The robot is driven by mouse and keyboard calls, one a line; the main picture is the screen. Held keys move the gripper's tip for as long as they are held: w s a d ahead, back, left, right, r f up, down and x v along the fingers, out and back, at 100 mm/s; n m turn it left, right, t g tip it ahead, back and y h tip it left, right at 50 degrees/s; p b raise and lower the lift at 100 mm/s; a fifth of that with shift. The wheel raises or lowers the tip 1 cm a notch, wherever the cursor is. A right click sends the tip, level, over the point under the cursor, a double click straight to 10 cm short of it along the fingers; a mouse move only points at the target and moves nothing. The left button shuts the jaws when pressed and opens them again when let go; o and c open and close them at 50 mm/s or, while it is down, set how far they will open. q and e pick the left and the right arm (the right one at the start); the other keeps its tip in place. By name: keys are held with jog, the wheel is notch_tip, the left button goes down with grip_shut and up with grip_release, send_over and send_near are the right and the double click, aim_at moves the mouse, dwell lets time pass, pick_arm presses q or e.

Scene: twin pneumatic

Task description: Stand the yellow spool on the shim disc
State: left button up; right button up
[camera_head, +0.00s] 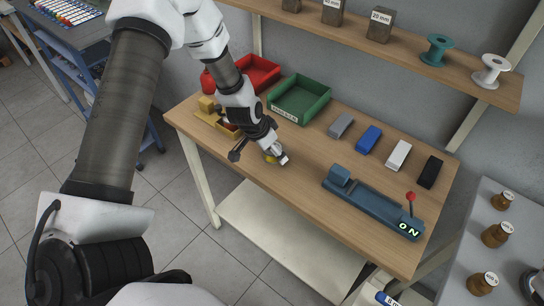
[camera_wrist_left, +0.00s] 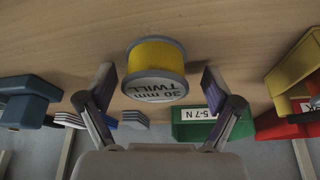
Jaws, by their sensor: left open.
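The yellow spool (camera_wrist_left: 157,52) has grey flanges, and the flange facing the camera is printed "30 mm TWILL". My left gripper (camera_wrist_left: 160,82) is open, with one finger on each side of the spool and a visible gap to each. In the head view, my left gripper (camera_head: 277,156) is low over the wooden table, and a small part of the yellow spool (camera_head: 268,159) shows beside its fingers. The gripper hides most of the spool there. I cannot make out the shim disc in either view.
A green bin (camera_head: 302,97) and a red bin (camera_head: 258,74) stand behind the gripper. Grey, blue (camera_head: 368,139), white and black blocks line the table's back right. A blue device (camera_head: 372,203) marked "ON" lies at right. A shelf holds teal (camera_head: 437,50) and white spools.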

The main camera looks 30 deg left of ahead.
pick_arm(q)
jog(key=shift+s+d+r, duration=0.15)
jog(key=shift+d+r, duration=0.05)
jog(key=shift+r, duration=0.15)
jog(key=shift+c, duration=0.3)
jog(key=shift+s, duration=0.1)
jog(key=c, duration=1.4)
jog(key=shift+r, duration=0.1)
